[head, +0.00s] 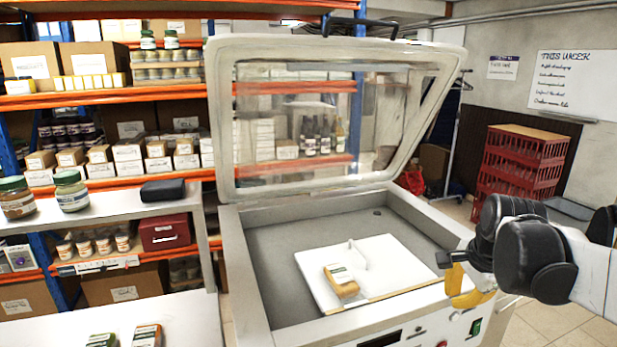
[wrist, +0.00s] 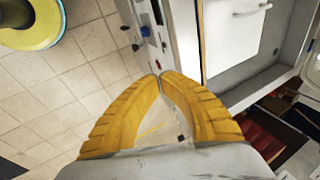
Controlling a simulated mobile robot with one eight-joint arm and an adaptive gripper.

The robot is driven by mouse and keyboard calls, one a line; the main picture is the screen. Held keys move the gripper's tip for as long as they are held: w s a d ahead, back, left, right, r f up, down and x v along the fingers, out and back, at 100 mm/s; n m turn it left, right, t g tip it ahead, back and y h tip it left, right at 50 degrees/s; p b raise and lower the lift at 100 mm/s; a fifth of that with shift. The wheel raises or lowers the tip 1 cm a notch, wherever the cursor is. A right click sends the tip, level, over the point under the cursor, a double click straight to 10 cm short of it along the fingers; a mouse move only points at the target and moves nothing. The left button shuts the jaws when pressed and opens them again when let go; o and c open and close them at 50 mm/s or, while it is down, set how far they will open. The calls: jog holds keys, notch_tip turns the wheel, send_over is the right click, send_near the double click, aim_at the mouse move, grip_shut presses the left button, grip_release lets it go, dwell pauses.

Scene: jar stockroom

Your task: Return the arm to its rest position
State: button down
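My gripper (head: 464,288) is at the right in the head view, just outside the front right corner of the open-lidded machine (head: 240,270). In the wrist view its two yellow fingers meet at the tips (wrist: 160,75), with nothing visible between them. My arm comes in from the right edge of the head view. Inside the machine, a small labelled packet (head: 341,281) lies on a white board (head: 390,262), apart from my gripper. The board also shows in the wrist view (wrist: 232,35).
The machine's clear lid (head: 222,130) stands raised. A grey shelf (head: 110,205) at the left holds jars and a black case (head: 163,190). Red crates (head: 520,165) are stacked behind my arm. Tiled floor (wrist: 50,95) is open beside the machine.

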jog(key=s+a+f+n+t, duration=0.2)
jog(key=s+a+f+n, duration=0.1)
jog(key=s+a+n, duration=0.9)
jog(key=s+n, duration=0.3)
jog(key=s, duration=0.1)
jog(key=shift+s+f+b, duration=0.15)
jog(key=shift+s+b, duration=0.05)
jog(key=shift+b, duration=0.15)
jog(key=shift+t, duration=0.3)
